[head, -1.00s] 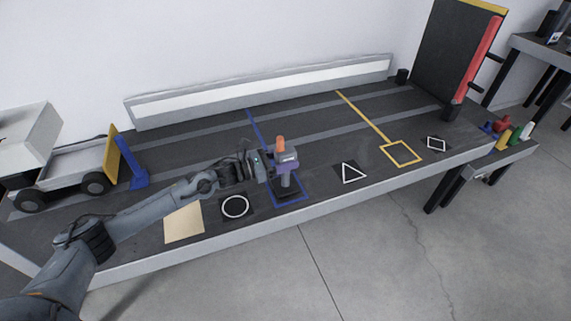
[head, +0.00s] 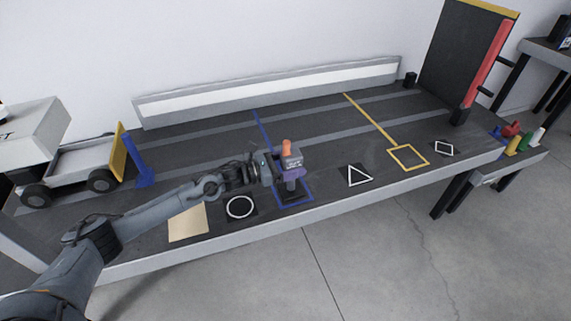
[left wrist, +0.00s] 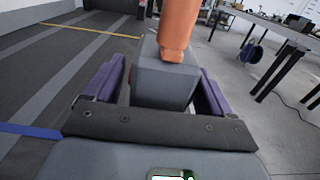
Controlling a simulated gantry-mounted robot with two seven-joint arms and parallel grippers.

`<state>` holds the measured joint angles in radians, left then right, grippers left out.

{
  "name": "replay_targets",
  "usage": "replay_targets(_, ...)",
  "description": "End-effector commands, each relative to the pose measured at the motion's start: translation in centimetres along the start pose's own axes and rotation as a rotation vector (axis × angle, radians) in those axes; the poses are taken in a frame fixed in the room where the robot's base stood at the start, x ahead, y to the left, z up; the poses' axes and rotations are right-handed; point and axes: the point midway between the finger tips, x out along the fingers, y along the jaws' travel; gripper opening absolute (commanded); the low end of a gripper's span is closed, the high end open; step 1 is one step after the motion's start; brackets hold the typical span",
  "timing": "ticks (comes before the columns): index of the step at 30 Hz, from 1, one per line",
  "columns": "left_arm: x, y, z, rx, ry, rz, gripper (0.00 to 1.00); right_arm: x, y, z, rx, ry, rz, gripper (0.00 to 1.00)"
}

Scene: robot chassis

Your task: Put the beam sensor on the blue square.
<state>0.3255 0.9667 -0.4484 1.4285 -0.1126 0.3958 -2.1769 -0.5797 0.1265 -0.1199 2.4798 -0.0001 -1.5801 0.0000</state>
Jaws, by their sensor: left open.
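The beam sensor (head: 291,158) is a grey block with an orange top, standing upright at the blue square (head: 306,199) on the dark table. Its foot appears to be inside the blue outline, partly hidden by my gripper. In the left wrist view the sensor (left wrist: 165,80) stands between the two purple fingers. My left gripper (head: 290,178) is open around the sensor, one finger on each side; a gap shows by the left finger, and contact on the right is unclear. My right gripper is not in view.
A circle card (head: 240,207) and a tan sheet (head: 188,223) lie to the left. A triangle card (head: 359,175) and a yellow square (head: 408,157) lie to the right. A toy truck (head: 70,165) with a blue post stands at the far left.

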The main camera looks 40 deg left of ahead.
Motion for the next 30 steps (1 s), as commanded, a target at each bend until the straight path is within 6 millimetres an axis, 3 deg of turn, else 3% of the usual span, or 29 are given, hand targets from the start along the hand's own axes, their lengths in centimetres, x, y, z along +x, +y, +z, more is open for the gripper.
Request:
replay_targets(7, -1.4, 0.0, 0.3, 0.0, 0.004, 0.001, 0.83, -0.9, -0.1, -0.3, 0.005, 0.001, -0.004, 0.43)
replay_targets(21, -8.7, 0.0, 0.4, -0.001, 0.005, 0.001, 0.83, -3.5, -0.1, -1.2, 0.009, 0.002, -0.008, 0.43)
replay_targets(30, -11.5, 0.0, 0.4, -0.001, 0.002, 0.0, 0.83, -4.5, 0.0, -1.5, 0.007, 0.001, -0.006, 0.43)
